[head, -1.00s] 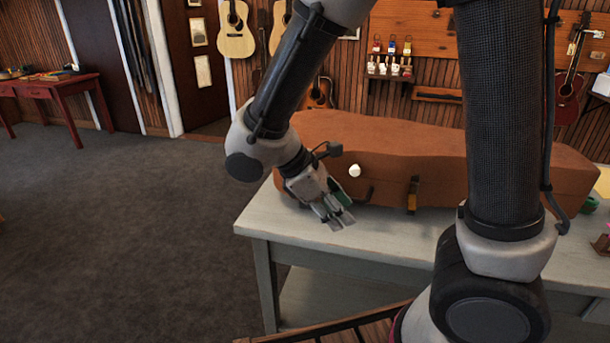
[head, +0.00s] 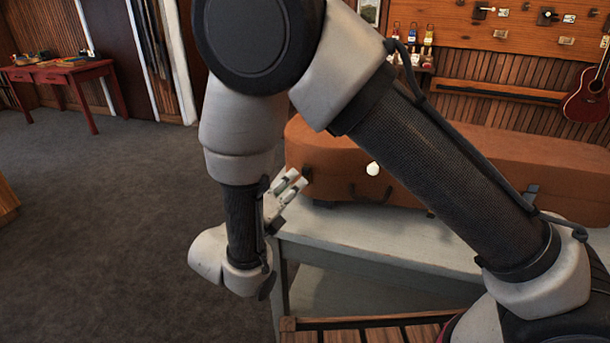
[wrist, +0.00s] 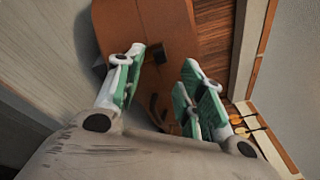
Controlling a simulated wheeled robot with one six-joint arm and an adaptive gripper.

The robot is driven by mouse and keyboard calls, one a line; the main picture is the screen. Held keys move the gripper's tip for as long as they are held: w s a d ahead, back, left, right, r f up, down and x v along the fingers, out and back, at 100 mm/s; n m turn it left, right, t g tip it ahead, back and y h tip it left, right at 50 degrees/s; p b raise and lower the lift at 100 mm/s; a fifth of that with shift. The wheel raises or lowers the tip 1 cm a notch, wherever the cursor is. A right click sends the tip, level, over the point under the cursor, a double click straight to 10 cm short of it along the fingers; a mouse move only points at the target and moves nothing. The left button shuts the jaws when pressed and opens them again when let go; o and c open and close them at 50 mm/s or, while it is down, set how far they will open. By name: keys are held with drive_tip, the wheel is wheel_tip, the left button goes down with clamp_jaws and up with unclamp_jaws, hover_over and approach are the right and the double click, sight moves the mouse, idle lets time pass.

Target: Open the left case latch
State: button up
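The brown case (head: 335,152) lies on the pale table, partly hidden behind my arm in the head view. A small dark fitting (head: 306,173), which looks like the left latch, is at the left of its front. It appears as a dark patch (wrist: 131,55) beside the left finger in the wrist view; whether it is open is too small to tell. My gripper (head: 291,181) is open and empty, its fingertips close to the case's left end. In the wrist view my gripper's green-padded fingers (wrist: 165,60) are apart with the case (wrist: 163,30) beyond them. Contact cannot be told.
The table top (head: 350,235) is clear in front of the case. A dark handle (head: 371,196) sits on the case front, below a white round spot (head: 372,168). A slatted wooden surface (head: 375,334) is in the foreground. Open floor lies left.

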sight(304, 173)
drive_tip(key=x, duration=0.6)
clamp_jaws()
